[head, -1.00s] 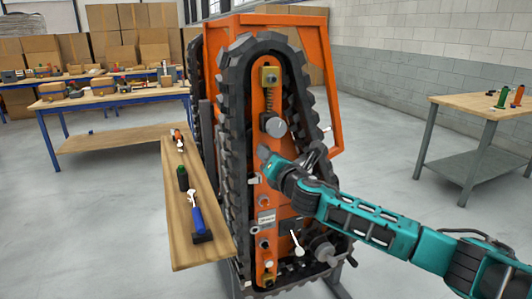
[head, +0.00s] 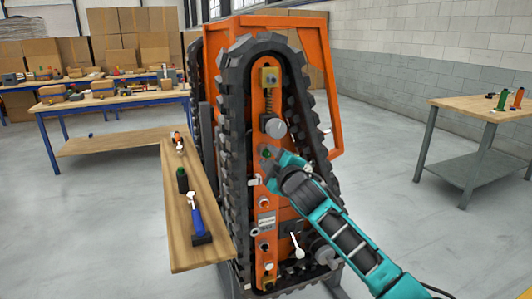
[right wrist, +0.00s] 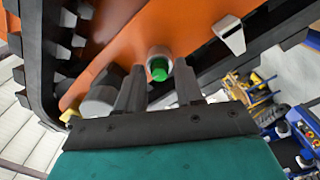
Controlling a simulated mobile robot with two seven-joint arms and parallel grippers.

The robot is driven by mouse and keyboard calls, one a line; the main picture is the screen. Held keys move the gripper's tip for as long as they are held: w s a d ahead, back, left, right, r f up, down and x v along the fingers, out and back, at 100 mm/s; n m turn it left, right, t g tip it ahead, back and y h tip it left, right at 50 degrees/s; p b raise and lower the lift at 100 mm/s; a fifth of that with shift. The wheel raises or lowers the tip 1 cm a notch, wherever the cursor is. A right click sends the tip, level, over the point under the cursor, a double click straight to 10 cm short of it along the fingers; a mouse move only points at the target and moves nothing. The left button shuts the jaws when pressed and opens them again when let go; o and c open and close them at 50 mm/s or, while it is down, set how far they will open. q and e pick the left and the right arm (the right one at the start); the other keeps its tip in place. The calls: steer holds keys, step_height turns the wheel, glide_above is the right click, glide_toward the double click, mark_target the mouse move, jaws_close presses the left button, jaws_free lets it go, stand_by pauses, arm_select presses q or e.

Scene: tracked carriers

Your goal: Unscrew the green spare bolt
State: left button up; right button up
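The green bolt (right wrist: 159,70) sits in a round grey collar on the orange side plate of the tracked carrier (head: 268,106). In the head view the bolt (head: 266,154) is a small green spot at the gripper's tip. My right gripper (right wrist: 158,80) is open, with one dark finger on each side of the bolt in the wrist view. The bolt shows between the fingertips; I cannot tell whether either finger touches it. In the head view the right gripper (head: 273,160) reaches the plate from the lower right. My left gripper is not in view.
Black track (head: 232,150) surrounds the plate. A grey round knob (head: 275,127) lies just above the gripper, and a white lever (head: 297,245) lower down. A wooden shelf (head: 180,235) at left holds a blue-handled tool (head: 198,222) and a dark green bottle-like item (head: 183,180).

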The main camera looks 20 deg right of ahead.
steer(key=m, duration=0.5)
steer(key=shift+m, duration=0.3)
steer(key=m, duration=0.6)
steer(key=shift+m, duration=0.3)
steer(key=shift+c, duration=0.3)
jaws_close()
steer(key=n, duration=0.5)
steer(key=shift+d+r, duration=0.1)
steer(key=shift+s+n, duration=0.25)
steer(key=shift+n, duration=1.35)
